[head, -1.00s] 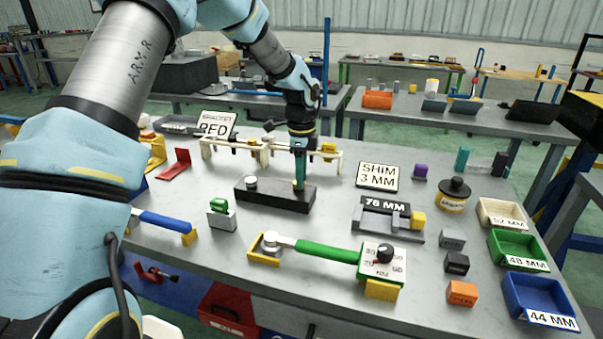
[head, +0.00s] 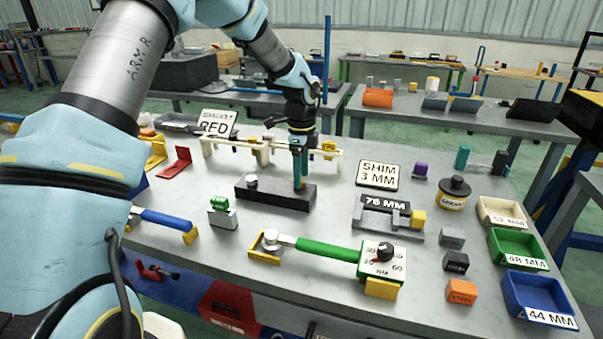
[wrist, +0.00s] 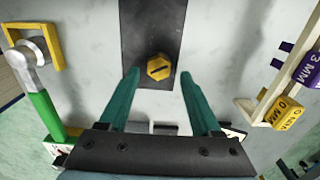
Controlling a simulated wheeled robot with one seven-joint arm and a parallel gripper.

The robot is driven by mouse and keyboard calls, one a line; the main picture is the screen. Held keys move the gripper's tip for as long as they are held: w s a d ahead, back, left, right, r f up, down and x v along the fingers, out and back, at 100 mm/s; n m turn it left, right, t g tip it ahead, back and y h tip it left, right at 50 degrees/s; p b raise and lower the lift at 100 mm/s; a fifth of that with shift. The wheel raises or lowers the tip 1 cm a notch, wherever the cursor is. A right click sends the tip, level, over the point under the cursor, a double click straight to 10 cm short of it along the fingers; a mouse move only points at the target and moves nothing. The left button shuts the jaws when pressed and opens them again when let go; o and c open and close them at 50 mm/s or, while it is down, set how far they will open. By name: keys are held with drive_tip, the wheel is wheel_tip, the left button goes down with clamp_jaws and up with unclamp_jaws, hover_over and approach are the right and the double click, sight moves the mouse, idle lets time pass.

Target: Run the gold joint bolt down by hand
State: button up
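The gold joint bolt (wrist: 159,67) shows its hex head, with a dark slot-like mark, on the dark joint bar (wrist: 153,30) in the wrist view. My gripper (wrist: 160,74) is open, its two teal fingers on either side of the bolt head with a clear gap each side. In the head view my gripper (head: 299,182) points down over the right part of the dark bar (head: 270,200). The fingers mostly hide the bolt there. A silver bolt head (head: 251,181) sits at the bar's left end.
A green-handled torque wrench (head: 325,249) lies in front of the bar. Behind stands a pale rack (head: 208,146) with yellow pieces. A 76 MM gauge block (head: 385,222) and a grease pot (head: 454,193) stand to the right, with parts bins (head: 540,295) at the edge.

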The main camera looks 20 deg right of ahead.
wheel_tip(320, 180, up, 11)
drive_tip(key=b, duration=0.3)
idle(0.5)
drive_tip(key=shift+f, duration=0.15)
drive_tip(key=a+f+n, duration=0.1)
drive_tip(key=a+n, duration=0.3)
drive_tip(key=a, duration=0.3)
drive_tip(key=s+a+f+n, duration=0.1)
drive_tip(key=a+n, duration=0.3)
drive_tip(key=a, duration=0.4)
drive_tip(key=a+f+n, duration=0.1)
drive_tip(key=a+n, duration=0.4)
drive_tip(key=a, duration=0.2)
drive_tip(key=shift+s+a+t, duration=0.15)
drive_tip(key=shift+s+t, duration=0.15)
drive_tip(key=shift+t, duration=0.1)
drive_tip(key=s+a+f+n, duration=0.1)
drive_tip(key=s+a+n, duration=0.3)
drive_tip(key=a+n, duration=0.2)
drive_tip(key=s+a+f+n, duration=0.1)
drive_tip(key=s+a+n, duration=0.4)
drive_tip(key=a, duration=0.4)
drive_tip(key=shift+s+f+n+t, duration=0.3)
drive_tip(key=shift+f+n+t, duration=0.1)
drive_tip(key=shift+n, duration=0.4)
